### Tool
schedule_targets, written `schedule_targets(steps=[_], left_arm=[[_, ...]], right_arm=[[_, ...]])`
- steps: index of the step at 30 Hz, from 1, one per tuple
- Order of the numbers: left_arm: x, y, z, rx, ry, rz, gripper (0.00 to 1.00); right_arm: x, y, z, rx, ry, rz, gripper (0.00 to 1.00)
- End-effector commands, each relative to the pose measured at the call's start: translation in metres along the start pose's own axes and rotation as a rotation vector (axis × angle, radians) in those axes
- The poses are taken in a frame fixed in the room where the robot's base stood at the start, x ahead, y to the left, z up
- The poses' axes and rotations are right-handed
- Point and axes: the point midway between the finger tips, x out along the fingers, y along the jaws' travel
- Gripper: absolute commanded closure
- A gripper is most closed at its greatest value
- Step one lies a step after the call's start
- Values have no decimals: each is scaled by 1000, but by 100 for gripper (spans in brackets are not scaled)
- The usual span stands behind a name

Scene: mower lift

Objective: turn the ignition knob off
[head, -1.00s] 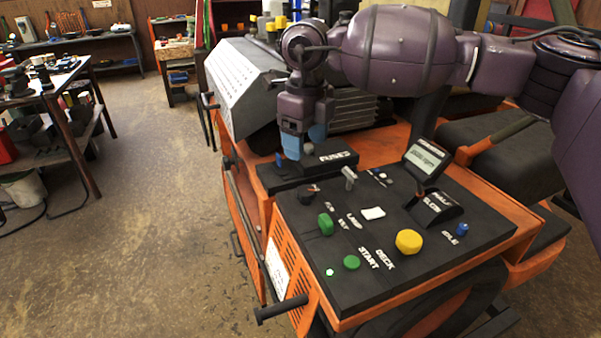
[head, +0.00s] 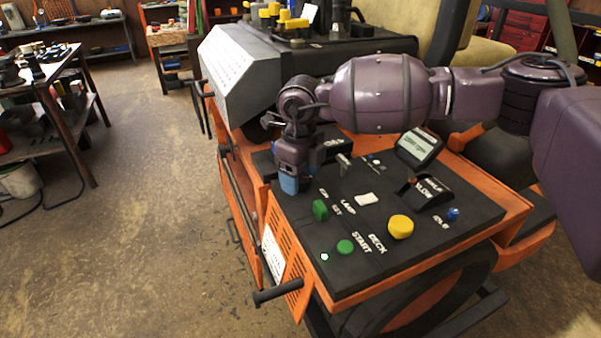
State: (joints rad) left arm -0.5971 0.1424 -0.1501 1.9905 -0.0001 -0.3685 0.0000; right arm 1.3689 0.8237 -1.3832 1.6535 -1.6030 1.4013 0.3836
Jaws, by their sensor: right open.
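The black control panel (head: 310,256) sits on the orange mower. My right gripper (head: 290,186) points down over the panel's far left corner, with blue fingertips close to the surface. It is open. The dark knob seen at that corner a second ago, likely the ignition knob, is now hidden by the gripper; I cannot tell whether the fingers are around it or touching it, or how it is turned. A green knob (head: 320,210) stands just nearer than the gripper. My left gripper is not in view.
A grey T-shaped lever (head: 344,163), a white switch (head: 367,198), a yellow button (head: 400,227), a green START button (head: 345,247) and a blue knob (head: 453,213) stand on the panel. A small display (head: 417,149) and a lever housing (head: 428,191) rise at the right. The floor at left is clear.

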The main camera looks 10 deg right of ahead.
Motion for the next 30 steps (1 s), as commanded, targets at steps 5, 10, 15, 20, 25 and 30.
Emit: schedule_targets(steps=[5,10,15,20,25,30], left_arm=[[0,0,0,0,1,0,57],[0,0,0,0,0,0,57],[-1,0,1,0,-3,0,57],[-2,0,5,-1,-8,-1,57],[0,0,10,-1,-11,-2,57],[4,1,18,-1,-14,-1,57]], right_arm=[[0,0,0,0,0,0,33],[0,0,0,0,0,0,54],[0,0,0,0,0,0,80],[0,0,0,-6,0,0,82],[1,0,0,-46,0,0,82],[2,0,0,-138,0,0,82]])
